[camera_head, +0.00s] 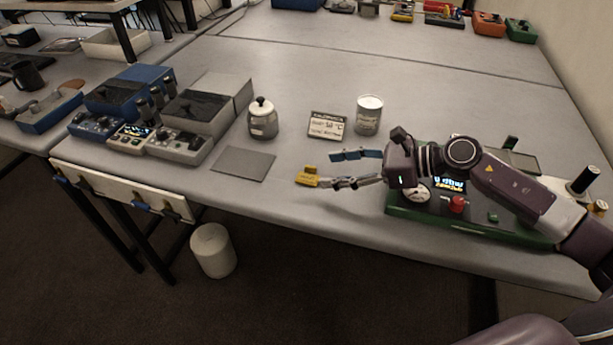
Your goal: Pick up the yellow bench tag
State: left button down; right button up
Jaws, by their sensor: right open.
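The yellow bench tag (307,178) lies on the grey bench near its front edge, a small yellow piece with a raised part. My right gripper (328,169) reaches in from the right with its two fingers spread and pointing left. The lower fingertip is right at the tag's right side; I cannot tell whether it touches. The tag is not between the fingers. My left gripper is not in view.
A grey mat (244,164), a lidded jar (262,119), a labelled card (326,125) and a can (368,115) stand nearby. A green-based panel (480,226) lies under my right arm. Instruments (180,146) stand at left.

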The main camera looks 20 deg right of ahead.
aim_at(308, 176)
jog(key=shift+w+a+p, duration=0.3)
jog(key=shift+a+p, duration=0.1)
jog(key=shift+a, duration=0.4)
jog(key=p+x, duration=0.2)
jog(key=x, duration=0.2)
jog(key=shift+w+a+f, duration=0.1)
jog(key=shift+w+f, duration=0.05)
jog(key=shift+w+a+f, duration=0.2)
jog(key=shift+a+f, duration=0.15)
jog(key=shift+a, duration=0.05)
jog(key=shift+c, duration=0.5)
jog(key=c, duration=0.8)
